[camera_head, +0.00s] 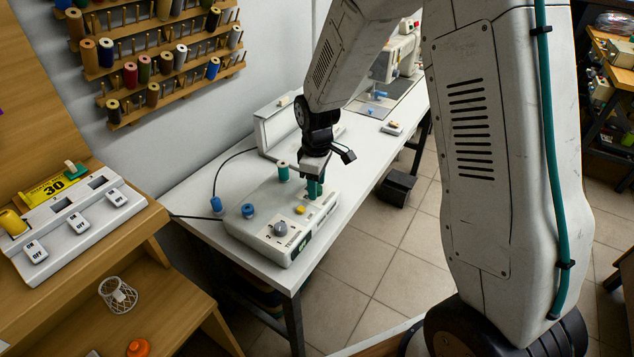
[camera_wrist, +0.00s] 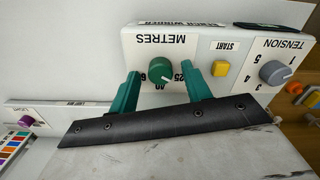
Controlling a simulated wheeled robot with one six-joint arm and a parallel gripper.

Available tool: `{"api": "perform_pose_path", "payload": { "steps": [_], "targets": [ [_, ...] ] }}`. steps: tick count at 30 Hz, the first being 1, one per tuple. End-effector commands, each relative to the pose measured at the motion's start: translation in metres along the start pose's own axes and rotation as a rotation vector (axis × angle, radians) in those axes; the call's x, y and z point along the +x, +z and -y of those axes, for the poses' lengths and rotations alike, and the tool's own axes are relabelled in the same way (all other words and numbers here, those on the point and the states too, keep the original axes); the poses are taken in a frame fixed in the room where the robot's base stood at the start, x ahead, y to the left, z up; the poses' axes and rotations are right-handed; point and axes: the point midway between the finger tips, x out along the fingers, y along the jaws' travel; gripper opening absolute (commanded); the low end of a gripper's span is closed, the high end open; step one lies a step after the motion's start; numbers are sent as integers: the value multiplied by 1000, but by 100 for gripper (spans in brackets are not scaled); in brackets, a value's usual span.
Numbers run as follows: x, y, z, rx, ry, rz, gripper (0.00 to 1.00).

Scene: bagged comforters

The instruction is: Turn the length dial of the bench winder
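The bench winder (camera_head: 262,232) is a white box on the white bench, and its sloped top shows upside down in the wrist view. Its METRES dial (camera_wrist: 160,72) is a round green knob with numbers around one side, including 60, 40 and 25. I cannot tell its setting. My gripper (camera_head: 315,189) points down over the winder. In the wrist view its teal fingers (camera_wrist: 161,76) are open on either side of the METRES dial, with visible gaps. Whether the fingertips reach down to the knob's height is unclear. The METRES dial is hidden behind the gripper in the head view.
The yellow START button (camera_wrist: 220,70) sits beside one finger, with the grey TENSION knob (camera_wrist: 272,72) beyond. A spool (camera_head: 283,172) and a blue part (camera_head: 248,210) are on the winder. A sewing machine (camera_head: 398,55) stands farther along the bench. Thread racks (camera_head: 165,62) hang on the wall.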

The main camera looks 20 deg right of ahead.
Motion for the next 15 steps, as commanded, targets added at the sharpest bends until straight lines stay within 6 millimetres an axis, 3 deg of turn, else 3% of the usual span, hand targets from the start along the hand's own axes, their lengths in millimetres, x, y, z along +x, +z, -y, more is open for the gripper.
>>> {"api": "perform_pose_path", "payload": {
  "steps": [5, 15],
  "targets": [
    [-4, 0, 0, 0, 0, 0, 48],
    [-58, -1, 0, 0, 3, -3, 48]
  ]
}}
